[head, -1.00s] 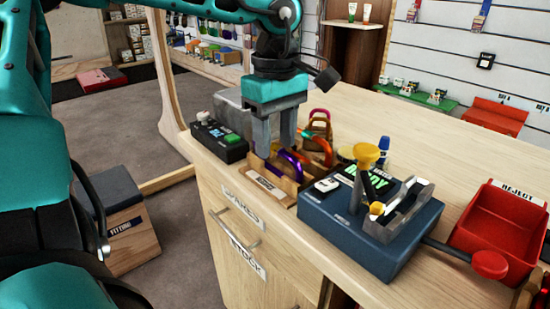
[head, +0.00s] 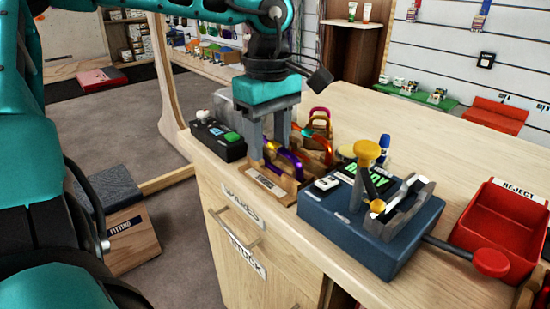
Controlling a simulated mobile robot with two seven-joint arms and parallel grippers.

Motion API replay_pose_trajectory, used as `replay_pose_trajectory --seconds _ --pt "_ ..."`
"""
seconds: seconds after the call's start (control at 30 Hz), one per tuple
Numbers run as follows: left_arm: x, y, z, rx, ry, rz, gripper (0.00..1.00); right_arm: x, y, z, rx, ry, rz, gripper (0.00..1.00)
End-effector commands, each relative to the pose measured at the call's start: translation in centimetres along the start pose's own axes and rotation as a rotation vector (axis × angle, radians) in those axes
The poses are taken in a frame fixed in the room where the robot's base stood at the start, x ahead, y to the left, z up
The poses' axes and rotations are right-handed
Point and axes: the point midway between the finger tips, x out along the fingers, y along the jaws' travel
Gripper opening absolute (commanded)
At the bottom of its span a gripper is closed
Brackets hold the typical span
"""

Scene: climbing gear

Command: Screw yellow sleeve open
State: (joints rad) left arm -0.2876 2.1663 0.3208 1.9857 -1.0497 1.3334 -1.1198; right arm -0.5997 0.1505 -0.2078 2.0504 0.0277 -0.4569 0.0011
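A purple carabiner (head: 291,158) stands in the wooden rack (head: 288,189) near the counter's front edge. A small yellow-orange part, perhaps its sleeve, shows at its left side, partly hidden by the gripper. My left gripper (head: 270,148) points down over this carabiner. My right gripper is not in view.
A black box with a green button (head: 229,141) is at left. A blue test device (head: 370,235) with a yellow knob and red-ended lever is at right, beside a red reject bin (head: 500,230).

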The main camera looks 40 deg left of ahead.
Motion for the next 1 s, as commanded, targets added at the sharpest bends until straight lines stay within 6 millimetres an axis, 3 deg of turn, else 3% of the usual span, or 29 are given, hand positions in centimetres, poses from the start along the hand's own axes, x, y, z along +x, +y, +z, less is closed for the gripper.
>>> replay_pose_trajectory --seconds 0.63,1.0 --pt "2.6 -0.1 0.0 0.001 -0.001 -0.006 0.47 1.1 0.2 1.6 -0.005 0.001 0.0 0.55" --pt "2.7 -0.1 0.1 0.001 -0.001 -0.007 0.47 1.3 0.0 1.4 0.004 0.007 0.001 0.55"
